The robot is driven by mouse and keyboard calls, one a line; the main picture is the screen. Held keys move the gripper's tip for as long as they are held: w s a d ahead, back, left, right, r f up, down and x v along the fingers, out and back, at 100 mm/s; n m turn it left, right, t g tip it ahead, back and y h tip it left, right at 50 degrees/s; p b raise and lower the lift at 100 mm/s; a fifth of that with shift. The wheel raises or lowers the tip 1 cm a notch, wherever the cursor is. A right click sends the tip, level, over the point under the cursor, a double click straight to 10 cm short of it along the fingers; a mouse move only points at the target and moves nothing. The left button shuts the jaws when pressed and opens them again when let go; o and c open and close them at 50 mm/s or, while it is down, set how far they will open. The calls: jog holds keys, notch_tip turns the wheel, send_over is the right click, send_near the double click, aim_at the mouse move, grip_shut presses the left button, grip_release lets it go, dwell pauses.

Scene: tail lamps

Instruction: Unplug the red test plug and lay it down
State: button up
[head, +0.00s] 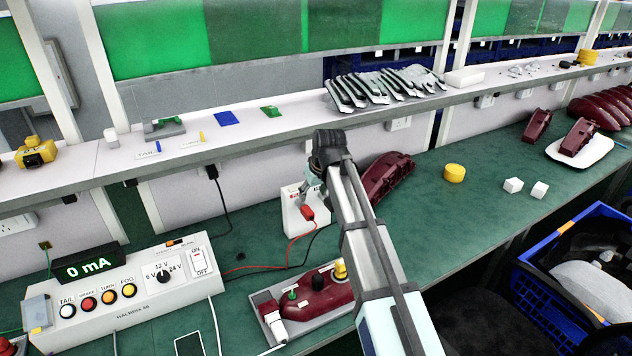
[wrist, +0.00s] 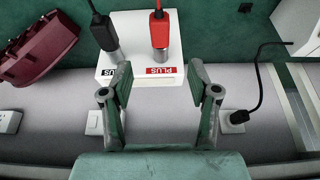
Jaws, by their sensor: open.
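The red test plug (wrist: 159,30) stands in a metal socket on the white box (wrist: 141,72), beside a "PLUS" label. In the head view the red plug (head: 307,213) shows at the box's front, with a red cable running from it. A black plug (wrist: 104,33) sits in the other socket to its left. My gripper (wrist: 160,86) is open and empty. Its two fingers are spread on either side of the label, and the red plug lies beyond the fingertips, roughly centred between them. In the head view my gripper (head: 314,188) partly hides the white box.
A maroon lamp on a grey fixture (head: 318,302) lies in front of the box, and another maroon lamp (head: 388,178) lies behind my arm. The control unit with a 0 mA display (head: 84,268) is at left.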

aim_at(308, 210)
jog(key=p+x, duration=0.2)
jog(key=x, duration=0.8)
jog(key=shift+w+a+f, duration=0.1)
jog(key=shift+w+f, duration=0.05)
jog(key=shift+f, duration=0.1)
jog(key=shift+c, duration=0.3)
grip_shut()
